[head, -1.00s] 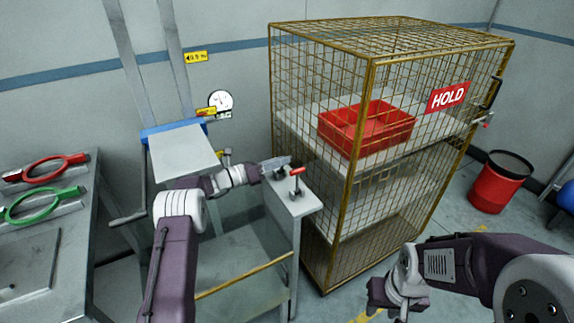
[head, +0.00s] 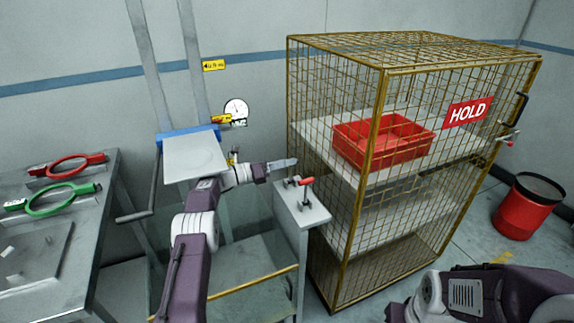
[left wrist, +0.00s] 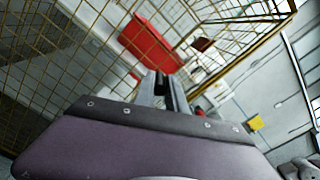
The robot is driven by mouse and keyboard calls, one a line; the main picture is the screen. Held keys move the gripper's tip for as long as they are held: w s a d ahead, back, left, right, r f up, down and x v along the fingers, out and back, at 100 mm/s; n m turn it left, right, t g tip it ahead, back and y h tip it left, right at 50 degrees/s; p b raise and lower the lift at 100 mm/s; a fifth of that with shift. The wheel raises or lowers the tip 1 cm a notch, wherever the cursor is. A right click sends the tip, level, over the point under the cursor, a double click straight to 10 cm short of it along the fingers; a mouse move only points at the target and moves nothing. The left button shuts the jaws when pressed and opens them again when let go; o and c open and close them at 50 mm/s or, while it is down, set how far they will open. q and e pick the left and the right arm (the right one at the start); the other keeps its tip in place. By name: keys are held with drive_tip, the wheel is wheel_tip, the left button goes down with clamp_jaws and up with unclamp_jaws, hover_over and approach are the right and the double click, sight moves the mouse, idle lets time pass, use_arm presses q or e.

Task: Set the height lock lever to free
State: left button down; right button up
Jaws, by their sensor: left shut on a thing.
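A lever with a red handle (head: 305,181) stands on the grey pedestal (head: 302,213) left of the cage. A small yellow fitting (head: 233,157) sits beside the lift plate (head: 194,156). I cannot tell which is the height lock lever, and no lock marking is readable. My left gripper (head: 285,163) points right, just above and behind the red handle in the head view, apart from it. In the left wrist view its fingers (left wrist: 157,90) are close together; what they hold cannot be made out. My right arm is at the bottom right, with its fingertips out of view.
A wire cage (head: 385,190) with a red HOLD sign (head: 467,113) and a red bin (head: 384,146) stands close on the right. A crank (head: 137,217) and a round gauge (head: 236,110) are by the lift. A bench with red and green rings is at left.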

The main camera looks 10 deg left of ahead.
use_arm(q)
drive_tip(key=shift+a+f, duration=0.1)
drive_tip(key=shift+f, duration=0.1)
drive_tip(key=c, duration=1.6)
unclamp_jaws()
drive_tip(key=shift+o, duration=1.2)
drive_tip(key=shift+w+a, duration=0.15)
drive_tip(key=shift+d, duration=0.2)
